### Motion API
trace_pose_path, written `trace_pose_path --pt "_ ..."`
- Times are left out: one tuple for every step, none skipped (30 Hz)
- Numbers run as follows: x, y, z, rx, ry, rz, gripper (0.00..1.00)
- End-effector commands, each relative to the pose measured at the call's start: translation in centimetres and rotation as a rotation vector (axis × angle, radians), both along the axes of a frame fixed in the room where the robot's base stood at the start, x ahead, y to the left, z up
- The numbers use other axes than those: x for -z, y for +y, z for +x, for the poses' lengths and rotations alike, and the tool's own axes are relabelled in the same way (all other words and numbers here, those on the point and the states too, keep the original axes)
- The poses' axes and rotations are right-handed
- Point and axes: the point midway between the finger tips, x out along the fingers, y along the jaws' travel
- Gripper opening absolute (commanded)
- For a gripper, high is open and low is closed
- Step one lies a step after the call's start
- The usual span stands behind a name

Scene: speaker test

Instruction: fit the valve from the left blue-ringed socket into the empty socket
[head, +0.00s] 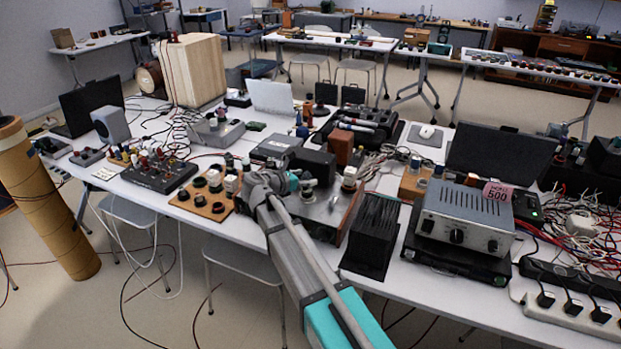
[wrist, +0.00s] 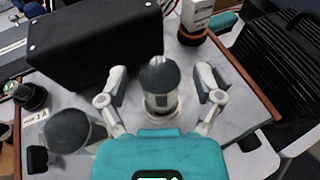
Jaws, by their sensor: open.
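My gripper (wrist: 160,88) is open in the wrist view, one finger on each side of a grey, round-topped valve (wrist: 158,76). The valve stands in a pale socket on a metal chassis with wooden edges (wrist: 240,108). I see a gap between the fingers and the valve. A second dark grey, round-topped valve (wrist: 68,130) stands at the lower left, by a label. No blue ring or empty socket can be made out for certain; my gripper hides part of the chassis. In the head view my gripper (head: 292,183) is over the chassis's left part.
A long black box (wrist: 95,45) stands close behind the valve. A black finned unit (head: 372,235) is right of the chassis. A wooden board with dark sockets (head: 205,197) lies to the left.

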Motion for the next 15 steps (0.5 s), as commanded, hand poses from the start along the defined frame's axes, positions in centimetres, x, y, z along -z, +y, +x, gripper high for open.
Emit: trace_pose_path --pt "-0.4 0.5 -0.6 -0.003 0.000 0.000 0.84" --pt "-0.5 0.8 -0.9 -0.003 0.000 0.000 0.84" --pt "-0.7 1.2 -1.3 -0.003 0.000 0.000 0.84" --pt "-0.9 1.5 -1.7 -0.002 0.000 0.000 0.84" --pt "-1.0 1.8 -2.0 -0.003 0.000 0.000 0.84" --pt "-1.2 2.3 -2.5 -0.004 0.000 0.000 0.84" --pt "-1.4 2.6 -2.9 -0.003 0.000 0.000 0.84" --pt "-1.6 2.9 -3.2 -0.002 0.000 0.000 0.84" --pt "-1.8 3.4 -3.7 -0.003 -0.001 0.001 0.84" --pt "-1.9 3.8 -4.1 -0.003 -0.001 0.001 0.84" --pt "-2.1 4.1 -4.4 -0.003 -0.001 0.001 0.84" --pt "-2.3 4.5 -4.9 -0.002 0.000 0.000 0.84" --pt "-2.4 4.8 -5.2 -0.002 0.000 0.000 0.84" --pt "-2.5 5.1 -5.6 -0.003 0.000 0.000 0.84" --pt "-2.7 5.5 -5.9 -0.003 0.000 0.000 0.84"
